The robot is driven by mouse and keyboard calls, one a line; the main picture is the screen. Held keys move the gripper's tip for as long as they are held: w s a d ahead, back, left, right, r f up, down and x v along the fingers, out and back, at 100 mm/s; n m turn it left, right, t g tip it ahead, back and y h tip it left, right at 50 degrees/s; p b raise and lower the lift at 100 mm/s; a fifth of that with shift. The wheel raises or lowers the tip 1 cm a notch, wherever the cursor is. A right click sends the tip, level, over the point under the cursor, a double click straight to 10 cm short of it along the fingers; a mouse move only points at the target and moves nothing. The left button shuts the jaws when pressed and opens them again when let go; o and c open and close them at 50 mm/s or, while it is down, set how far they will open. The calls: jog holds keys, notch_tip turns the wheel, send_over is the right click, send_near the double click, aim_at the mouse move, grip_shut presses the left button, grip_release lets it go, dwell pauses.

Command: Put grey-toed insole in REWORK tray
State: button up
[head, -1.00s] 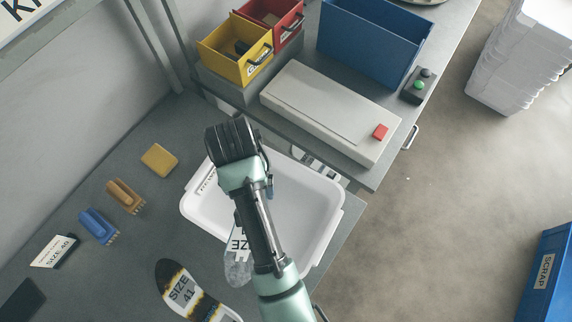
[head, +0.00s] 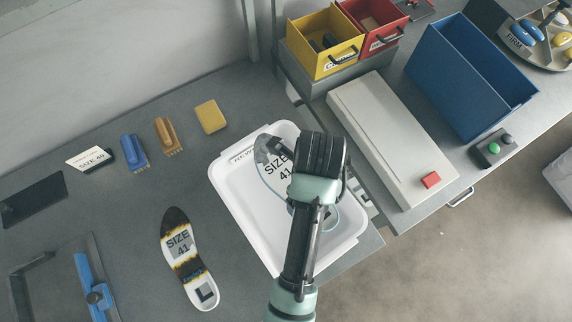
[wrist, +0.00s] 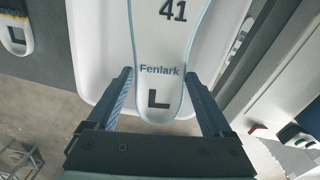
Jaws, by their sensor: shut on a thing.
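The grey-toed insole (head: 272,172), white with a thin blue edge and "SIZE 41", shows over the white REWORK tray (head: 226,205), its toe toward the tray's back left corner. The arm hides part of it in the head view. In the wrist view its heel end (wrist: 160,95), marked "Fenlark" and "L", lies between the fingers of my gripper (wrist: 158,82), which is shut on it. The tray's white floor shows beneath. I cannot tell whether the insole touches the tray. My fingertips are hidden in the head view.
A black-toed insole (head: 179,243) lies on the table left of the tray. Brown (head: 166,136) and blue (head: 133,152) brushes, a yellow block (head: 211,116) and a size card (head: 89,158) lie behind. A pale box (head: 390,140) and blue bin (head: 460,85) stand right.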

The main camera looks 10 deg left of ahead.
jog(key=shift+s+d+m, duration=0.1)
jog(key=shift+s+m, duration=0.05)
jog(key=shift+m, duration=0.85)
jog(key=shift+f, duration=0.25)
jog(key=shift+m, duration=0.3)
notch_tip(320, 180, down, 10)
jog(key=shift+r, duration=0.2)
jog(key=shift+s+f, duration=0.1)
jog(key=shift+f, duration=0.1)
jog(key=o, duration=1.1)
jog(key=shift+r, duration=0.1)
